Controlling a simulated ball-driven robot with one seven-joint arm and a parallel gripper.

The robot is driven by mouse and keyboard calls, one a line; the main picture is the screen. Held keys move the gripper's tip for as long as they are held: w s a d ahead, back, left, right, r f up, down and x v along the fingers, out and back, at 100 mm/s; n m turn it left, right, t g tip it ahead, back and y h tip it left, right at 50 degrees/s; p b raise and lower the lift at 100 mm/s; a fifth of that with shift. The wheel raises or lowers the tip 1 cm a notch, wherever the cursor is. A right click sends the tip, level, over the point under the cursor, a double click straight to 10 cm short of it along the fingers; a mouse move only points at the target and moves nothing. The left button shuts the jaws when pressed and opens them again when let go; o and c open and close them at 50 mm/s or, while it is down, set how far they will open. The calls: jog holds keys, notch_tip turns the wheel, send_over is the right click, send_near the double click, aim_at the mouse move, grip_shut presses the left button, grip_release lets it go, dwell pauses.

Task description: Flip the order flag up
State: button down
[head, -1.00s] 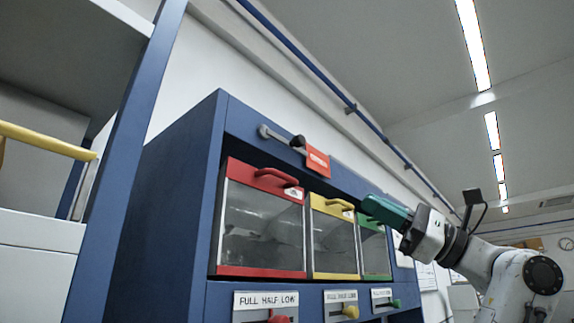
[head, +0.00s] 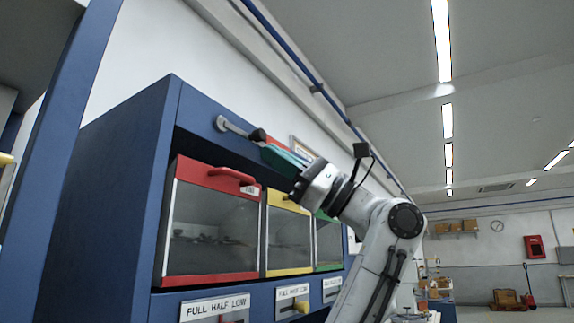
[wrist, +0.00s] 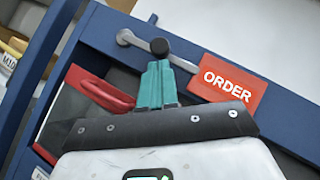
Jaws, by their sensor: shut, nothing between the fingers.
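The order flag is a red plate (wrist: 228,85) with the word ORDER in white, at the right of the wrist view. In the head view, a strip of the red plate (head: 278,143) shows behind my fingers. A grey lever arm (head: 233,127) with a black knob (head: 258,135) lies along the cabinet's top beam, left of the plate. The lever arm (wrist: 135,40) and knob (wrist: 160,46) also show in the wrist view. My gripper (head: 268,153) has teal fingers, shut and empty. In the wrist view its fingertips (wrist: 158,64) appear just below the knob; I cannot tell whether they touch.
The blue cabinet (head: 110,190) holds clear-fronted bins with red (head: 208,172), yellow (head: 276,272) and green frames below the flag. Level sliders with labels (head: 215,306) sit under them. A blue rack post (head: 62,110) stands at the left. Open room lies at the right.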

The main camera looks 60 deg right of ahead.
jog(key=shift+a+r, duration=0.15)
jog(key=shift+r, duration=0.1)
dwell(0.3)
jog(key=shift+r+n+g+y, duration=0.2)
jog(key=shift+n+g+y, duration=0.15)
jog(key=shift+n, duration=0.25)
